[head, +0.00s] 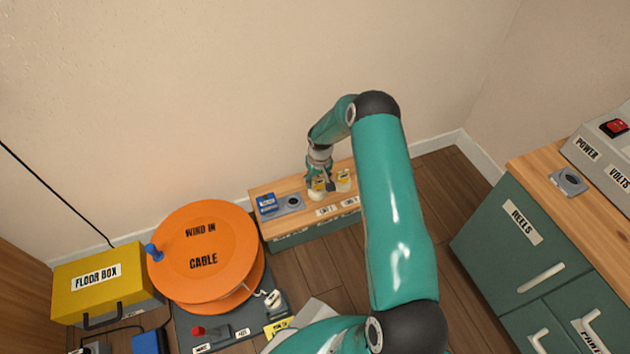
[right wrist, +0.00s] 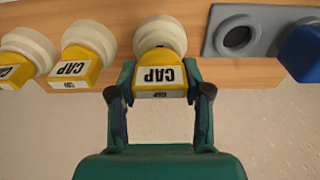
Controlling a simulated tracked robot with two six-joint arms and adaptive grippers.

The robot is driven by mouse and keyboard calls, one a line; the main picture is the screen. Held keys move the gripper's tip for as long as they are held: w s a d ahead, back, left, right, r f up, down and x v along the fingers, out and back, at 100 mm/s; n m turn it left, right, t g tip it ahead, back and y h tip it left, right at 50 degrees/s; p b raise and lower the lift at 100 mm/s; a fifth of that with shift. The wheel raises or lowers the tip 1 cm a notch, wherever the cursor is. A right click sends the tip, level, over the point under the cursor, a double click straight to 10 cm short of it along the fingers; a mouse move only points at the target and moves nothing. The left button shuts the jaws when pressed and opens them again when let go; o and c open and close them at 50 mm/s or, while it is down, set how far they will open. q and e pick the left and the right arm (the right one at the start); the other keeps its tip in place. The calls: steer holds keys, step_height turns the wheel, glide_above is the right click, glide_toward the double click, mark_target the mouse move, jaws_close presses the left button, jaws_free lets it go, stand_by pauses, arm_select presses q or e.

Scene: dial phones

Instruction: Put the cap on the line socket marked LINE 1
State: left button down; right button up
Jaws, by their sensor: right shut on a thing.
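My right gripper (head: 318,188) is low over the wooden top of the small bench by the wall. In the right wrist view the right gripper (right wrist: 159,92) is shut on a yellow cap (right wrist: 160,77) labelled CAP. A round cream piece (right wrist: 160,36) is at the cap's far end; I cannot tell whether the cap is clear of the wood. Two similar yellow caps stand beside it, the nearer one (right wrist: 80,66) apart from my fingers. A grey plate with a round dark socket (right wrist: 238,37) lies on the other side. No LINE 1 marking is readable. My left gripper is not in view.
The bench (head: 272,240) also carries a blue box (head: 266,204). A large orange cable reel (head: 205,275) and a yellow floor box (head: 95,290) stand to the left. A green cabinet (head: 500,262) stands to the right. Bare floor lies between bench and cabinet.

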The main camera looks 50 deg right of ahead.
steer(key=shift+f+b, duration=0.65)
steer(key=shift+f, duration=0.1)
steer(key=o, duration=1)
steer(key=shift+c, duration=0.2)
steer(key=shift+c, duration=0.5)
steer(key=shift+c, duration=1.1)
steer(key=shift+s+r, duration=0.1)
steer(key=shift+r+p, duration=2.25)
steer(key=shift+r, duration=1.5)
